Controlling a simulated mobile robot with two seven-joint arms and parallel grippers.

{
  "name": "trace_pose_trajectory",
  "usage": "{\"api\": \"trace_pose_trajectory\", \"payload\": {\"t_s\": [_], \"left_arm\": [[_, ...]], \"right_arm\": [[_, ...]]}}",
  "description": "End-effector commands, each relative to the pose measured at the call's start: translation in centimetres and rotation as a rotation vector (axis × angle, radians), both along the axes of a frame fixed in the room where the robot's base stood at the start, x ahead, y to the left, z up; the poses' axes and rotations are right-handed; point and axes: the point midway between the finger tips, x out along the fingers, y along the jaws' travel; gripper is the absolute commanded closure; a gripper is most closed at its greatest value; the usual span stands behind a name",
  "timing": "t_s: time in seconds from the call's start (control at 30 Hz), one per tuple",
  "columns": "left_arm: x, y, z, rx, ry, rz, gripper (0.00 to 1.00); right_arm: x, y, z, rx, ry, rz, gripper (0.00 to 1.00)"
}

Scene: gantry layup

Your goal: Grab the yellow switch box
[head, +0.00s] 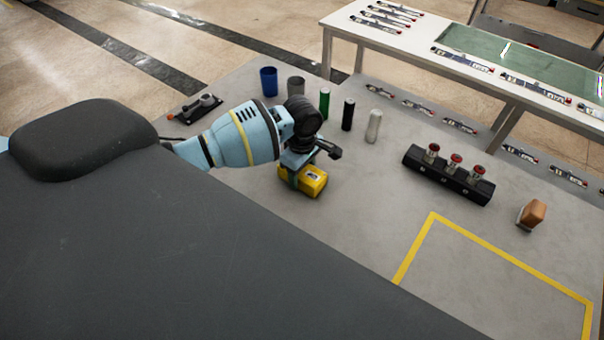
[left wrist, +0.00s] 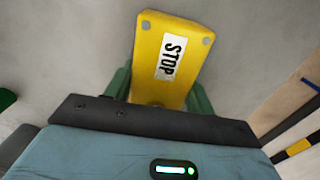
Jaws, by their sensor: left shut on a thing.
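The yellow switch box (head: 313,182) is at the middle of the grey table in the head view. In the left wrist view the yellow switch box (left wrist: 170,50) shows a white label reading STOP. My left gripper (head: 296,175) is over it and shut on it, with a green finger on either side in the left wrist view (left wrist: 160,95). I cannot tell whether the box touches the table. My right gripper is not in view.
A blue cup (head: 268,81), a grey cup (head: 296,87) and green, black and pale cylinders stand behind the gripper. A black block (head: 447,175) with three red-topped parts and a brown block (head: 532,213) lie right. The yellow-taped area (head: 490,275) is clear.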

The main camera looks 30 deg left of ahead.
Motion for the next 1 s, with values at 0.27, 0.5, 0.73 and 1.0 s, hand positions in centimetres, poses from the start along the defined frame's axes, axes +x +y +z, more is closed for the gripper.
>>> {"api": "trace_pose_trajectory", "payload": {"t_s": [0.27, 0.5, 0.73, 1.0], "left_arm": [[0.0, 0.0, 0.4, 0.000, -0.001, 0.000, 0.78], [0.1, -0.1, 2.7, -0.002, -0.006, 0.000, 0.78], [-2.6, 0.3, 4.1, 0.001, -0.005, -0.001, 0.78], [-8.8, 0.7, 4.3, 0.001, 0.001, -0.002, 0.78]], "right_arm": [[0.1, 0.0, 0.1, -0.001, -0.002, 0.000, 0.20], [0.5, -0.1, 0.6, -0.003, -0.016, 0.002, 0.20], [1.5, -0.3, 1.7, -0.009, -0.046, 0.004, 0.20], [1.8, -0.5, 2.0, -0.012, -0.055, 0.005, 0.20]]}}
